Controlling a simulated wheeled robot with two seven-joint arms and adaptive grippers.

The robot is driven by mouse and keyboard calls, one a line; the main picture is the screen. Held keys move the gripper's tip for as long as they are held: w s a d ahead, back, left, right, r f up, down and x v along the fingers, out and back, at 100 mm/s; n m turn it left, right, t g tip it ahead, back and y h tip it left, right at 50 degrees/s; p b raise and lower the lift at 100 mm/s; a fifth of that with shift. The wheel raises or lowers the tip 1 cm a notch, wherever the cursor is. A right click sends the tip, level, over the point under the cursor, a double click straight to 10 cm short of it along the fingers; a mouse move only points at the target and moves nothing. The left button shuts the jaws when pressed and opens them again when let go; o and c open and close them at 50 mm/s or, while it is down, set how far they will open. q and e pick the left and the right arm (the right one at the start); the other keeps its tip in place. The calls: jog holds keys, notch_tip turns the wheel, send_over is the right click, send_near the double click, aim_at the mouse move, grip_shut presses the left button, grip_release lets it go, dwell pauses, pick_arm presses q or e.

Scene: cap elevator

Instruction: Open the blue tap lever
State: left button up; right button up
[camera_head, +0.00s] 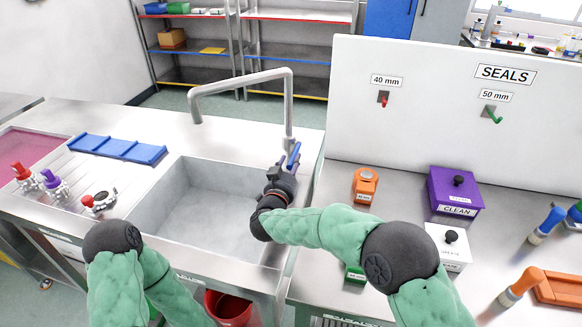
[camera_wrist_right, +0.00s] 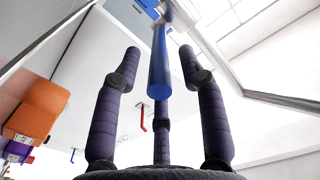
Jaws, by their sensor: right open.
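The blue tap lever (camera_head: 295,154) sits low on the tap's post, by the right rim of the sink. The grey tap (camera_head: 240,81) arches left over the basin. My right gripper (camera_head: 283,168) is at the lever and partly hides the tap's foot. In the right wrist view the blue lever (camera_wrist_right: 159,68) stands between the spread dark fingers of my right gripper (camera_wrist_right: 160,75). The fingers are open, with a gap to the lever on both sides; whether the middle finger behind touches it I cannot tell. My left gripper is not in view.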

aim_at(293, 157)
jog(key=shift+w, duration=0.25)
grip_shut()
jog(key=shift+d, duration=0.1)
jog(key=shift+r+p, duration=0.25)
jog(key=shift+p, duration=0.4)
jog(key=r+g+p, duration=0.2)
jog(key=p, duration=0.7)
jog(key=w+r+g+y+p, duration=0.1)
jog(key=r+g+p, duration=0.1)
jog(key=p, duration=0.7)
jog(key=r+g+y+p, duration=0.1)
jog(key=r+g+p, duration=0.1)
jog(key=p, duration=0.7)
jog(key=shift+w+d, duration=0.3)
jog(key=shift+w, duration=0.1)
jog(key=shift+w+g+p, duration=0.1)
jog(key=shift+g+p, duration=0.3)
jog(key=shift+p, duration=0.35)
